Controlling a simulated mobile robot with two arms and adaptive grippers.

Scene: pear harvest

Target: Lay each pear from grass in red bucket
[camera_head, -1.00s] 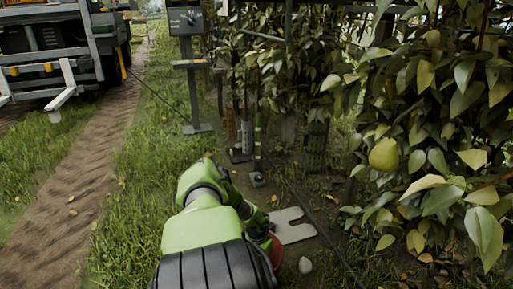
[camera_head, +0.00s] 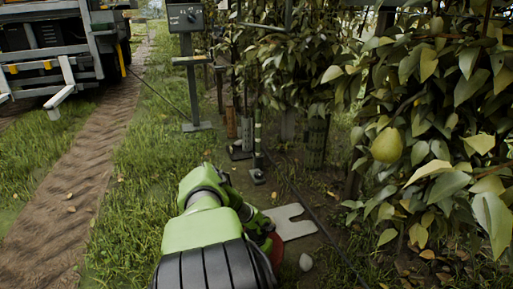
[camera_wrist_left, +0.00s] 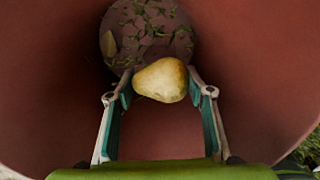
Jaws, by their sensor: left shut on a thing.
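In the left wrist view my left gripper (camera_wrist_left: 160,74) is inside the red bucket (camera_wrist_left: 55,85), whose wall surrounds it. Its two fingers are shut on a yellowish pear (camera_wrist_left: 161,84), one on each side. Beyond the pear the round bucket bottom (camera_wrist_left: 150,32) shows, with green bits and a tan leaf on it; no other pear shows there. In the head view my green arm hides the gripper and most of the bucket; only a red strip (camera_head: 276,252) shows at its right. No pear is seen on the grass. My right gripper is not in view.
A pear (camera_head: 387,146) hangs in the leafy tree at the right. A pale notched plate (camera_head: 290,222) and a stone (camera_head: 306,262) lie on the ground right of my arm. A grey control post (camera_head: 190,75) stands behind; a vehicle (camera_head: 65,50) is far left.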

